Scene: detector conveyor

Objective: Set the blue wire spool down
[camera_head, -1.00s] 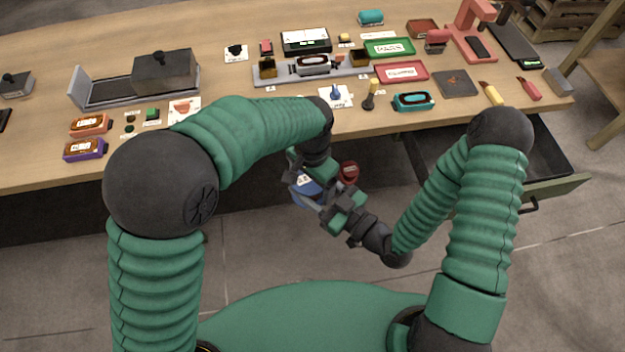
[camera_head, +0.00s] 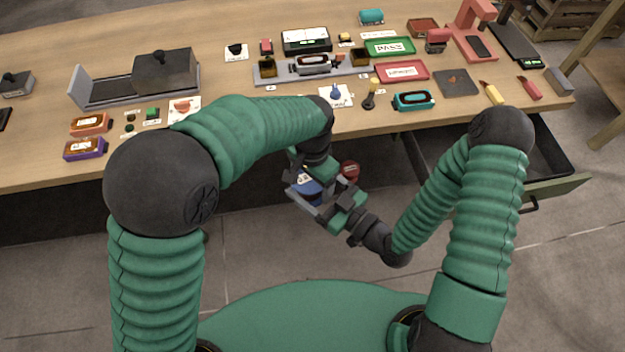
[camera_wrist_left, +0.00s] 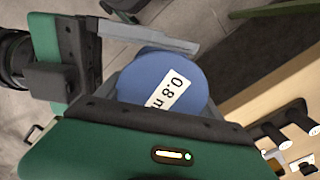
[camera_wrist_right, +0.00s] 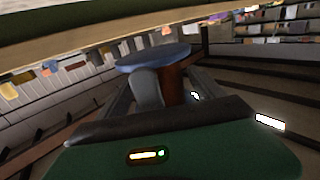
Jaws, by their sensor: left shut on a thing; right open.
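The blue wire spool (camera_head: 310,187) is held in front of the table's front edge, between my two grippers. In the left wrist view its blue flange (camera_wrist_left: 160,72) faces the camera with a white label reading about "0.8 m". The right wrist view shows the blue flange edge-on (camera_wrist_right: 150,58) with reddish-brown winding (camera_wrist_right: 174,84) below it. My left gripper (camera_head: 303,168) is shut on the spool from above, its fingers partly hidden. My right gripper (camera_head: 318,203) is open, its fingers spread around the spool from the lower right. Whether they touch it is unclear.
The wooden table (camera_head: 235,130) carries a fixture rail (camera_head: 270,77), a green tray (camera_head: 389,47), a red tray (camera_head: 402,71) and several devices. An open drawer (camera_head: 560,188) juts out at right.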

